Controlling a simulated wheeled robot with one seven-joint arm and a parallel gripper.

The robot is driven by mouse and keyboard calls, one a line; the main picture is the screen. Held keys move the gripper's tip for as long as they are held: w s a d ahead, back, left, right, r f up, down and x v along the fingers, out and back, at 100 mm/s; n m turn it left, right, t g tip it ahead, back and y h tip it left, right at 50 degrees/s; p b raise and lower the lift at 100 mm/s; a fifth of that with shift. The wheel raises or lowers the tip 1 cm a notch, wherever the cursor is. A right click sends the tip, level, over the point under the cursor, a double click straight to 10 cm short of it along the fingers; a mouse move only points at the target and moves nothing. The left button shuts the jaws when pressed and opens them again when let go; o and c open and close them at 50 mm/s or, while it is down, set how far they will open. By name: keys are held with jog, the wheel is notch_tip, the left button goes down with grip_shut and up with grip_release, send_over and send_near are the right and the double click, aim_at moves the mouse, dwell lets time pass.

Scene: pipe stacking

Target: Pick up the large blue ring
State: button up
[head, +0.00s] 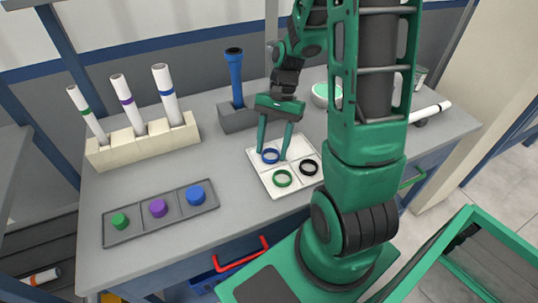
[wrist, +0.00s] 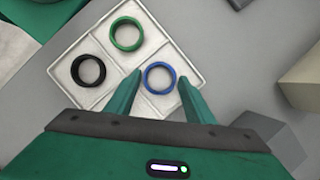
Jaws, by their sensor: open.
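The large blue ring (head: 270,156) lies in the back left compartment of a white divided tray (head: 251,150). In the wrist view the blue ring (wrist: 159,77) lies between the two fingertips of my gripper (wrist: 160,76). My gripper (head: 273,154) is open and empty, pointing down over the tray, with a finger to each side of the ring. I cannot tell how far above the ring the fingertips are. A green ring (head: 282,178) and a black ring (head: 309,167) lie in other compartments of the tray.
A grey tray (head: 165,230) with green, purple and blue pieces lies at front left. A beige rack (head: 130,150) holds white pipes at back left. A blue pipe (head: 235,78) stands in a grey block (head: 237,117) behind the tray. A bowl (head: 322,97) stands behind right.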

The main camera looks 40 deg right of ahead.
jog(key=c, duration=0.8)
jog(key=shift+r, duration=0.1)
